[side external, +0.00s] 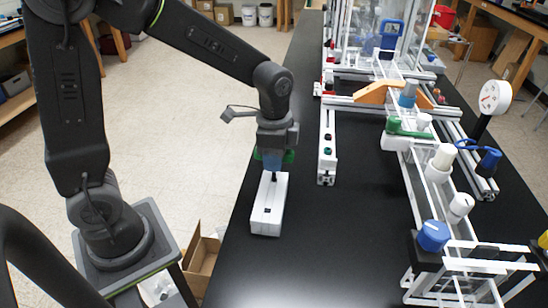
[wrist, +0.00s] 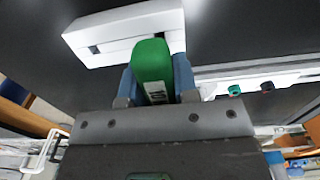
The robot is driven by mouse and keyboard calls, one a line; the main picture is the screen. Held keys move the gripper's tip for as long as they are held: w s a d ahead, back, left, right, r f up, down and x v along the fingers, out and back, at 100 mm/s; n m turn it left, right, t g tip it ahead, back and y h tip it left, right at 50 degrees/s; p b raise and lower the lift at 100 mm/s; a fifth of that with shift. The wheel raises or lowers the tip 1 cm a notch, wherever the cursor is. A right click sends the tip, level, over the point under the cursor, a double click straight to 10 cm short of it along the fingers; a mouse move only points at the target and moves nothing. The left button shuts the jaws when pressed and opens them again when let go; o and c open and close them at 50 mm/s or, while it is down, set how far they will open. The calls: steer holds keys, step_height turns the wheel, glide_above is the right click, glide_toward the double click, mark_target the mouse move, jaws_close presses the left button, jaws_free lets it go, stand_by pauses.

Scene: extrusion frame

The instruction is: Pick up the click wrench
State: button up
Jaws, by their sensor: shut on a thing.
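The click wrench has a green handle (wrist: 152,62), which fills the space between my blue fingertips in the wrist view. My gripper (side external: 272,160) is shut on this handle. In the side view, bits of green (side external: 289,157) show beside the fingers, and a short dark shaft (side external: 274,177) points down below them. The shaft's lower end meets the far part of a white block (side external: 267,218); I cannot tell whether it is inside a hole or just above it. The block also shows in the wrist view (wrist: 110,38), behind the handle, with a dark square hole.
The block stands near the left edge of the black table (side external: 330,240). A white rail (side external: 327,150) with green and dark knobs lies to its right. Further right is an extrusion frame (side external: 415,185) with several fittings and a round gauge (side external: 494,97). The table's near middle is clear.

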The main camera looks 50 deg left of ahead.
step_height(320, 180, up, 4)
steer(key=shift+f, duration=0.15)
steer(key=s+a+r, duration=0.4)
steer(key=a+r, duration=0.2)
steer(key=a, duration=0.5)
steer(key=shift+r, duration=0.35)
steer(key=o, duration=0.4)
jaws_close()
step_height(320, 180, up, 6)
steer(key=shift+r, duration=0.25)
